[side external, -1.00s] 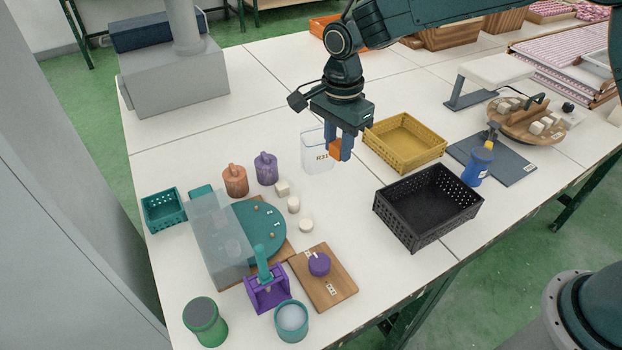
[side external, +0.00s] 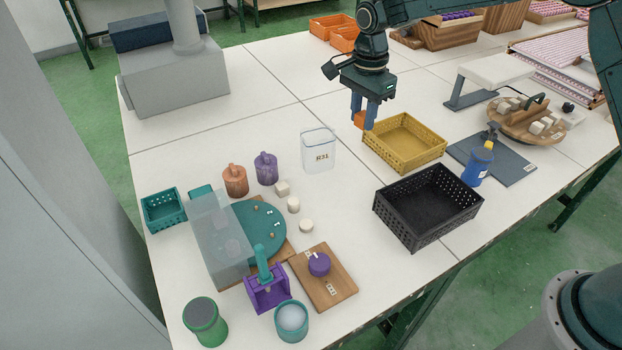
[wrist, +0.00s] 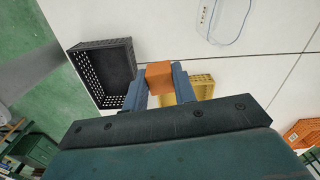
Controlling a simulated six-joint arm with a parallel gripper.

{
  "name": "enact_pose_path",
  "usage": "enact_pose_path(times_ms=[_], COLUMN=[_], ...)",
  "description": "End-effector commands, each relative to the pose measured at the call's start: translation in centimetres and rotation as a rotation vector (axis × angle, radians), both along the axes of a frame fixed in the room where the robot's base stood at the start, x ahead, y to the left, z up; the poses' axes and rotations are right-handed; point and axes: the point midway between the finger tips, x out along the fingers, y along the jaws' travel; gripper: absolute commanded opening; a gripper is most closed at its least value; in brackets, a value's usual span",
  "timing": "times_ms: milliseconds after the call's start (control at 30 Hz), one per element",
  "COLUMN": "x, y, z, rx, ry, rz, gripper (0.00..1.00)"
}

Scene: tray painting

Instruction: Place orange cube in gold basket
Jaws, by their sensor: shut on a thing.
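The orange cube (side external: 359,119) is held between the blue fingers of my gripper (side external: 364,117), which is shut on it. In the wrist view the cube (wrist: 160,77) sits between the two fingertips (wrist: 161,84). The gold basket (side external: 404,142) stands on the table, open and empty as far as I can see. In the side view my gripper is in the air by the basket's far left corner. In the wrist view the basket (wrist: 202,80) shows partly behind the right finger.
A black basket (side external: 428,207) stands in front of the gold basket. A clear container marked R31 (side external: 318,151) stands to its left. A blue bottle (side external: 478,164) and a dark board (side external: 515,165) are on its right. Orange bins (side external: 331,27) sit at the back.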

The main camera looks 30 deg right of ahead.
Motion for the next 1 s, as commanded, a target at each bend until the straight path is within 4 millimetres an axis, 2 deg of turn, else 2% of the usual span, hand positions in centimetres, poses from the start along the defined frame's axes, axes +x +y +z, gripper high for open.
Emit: enact_pose_path(times_ms=[33,200,400,500,600,700,1000], x=[0.8,2.5,3.6,3.7,3.7,3.7,3.6], y=[-2.0,-8.1,-15.2,-18.0,-20.2,-21.5,-22.2], z=[0.0,0.1,0.3,0.3,0.4,0.4,0.3], rx=[0.000,0.000,0.000,0.000,0.000,0.000,0.000], ry=[-0.001,0.000,-0.001,0.000,0.000,0.000,0.001], rz=[-0.020,-0.059,-0.103,-0.119,-0.130,-0.137,-0.140], gripper=[0.05,0.05,0.05,0.05,0.05,0.05,0.05])
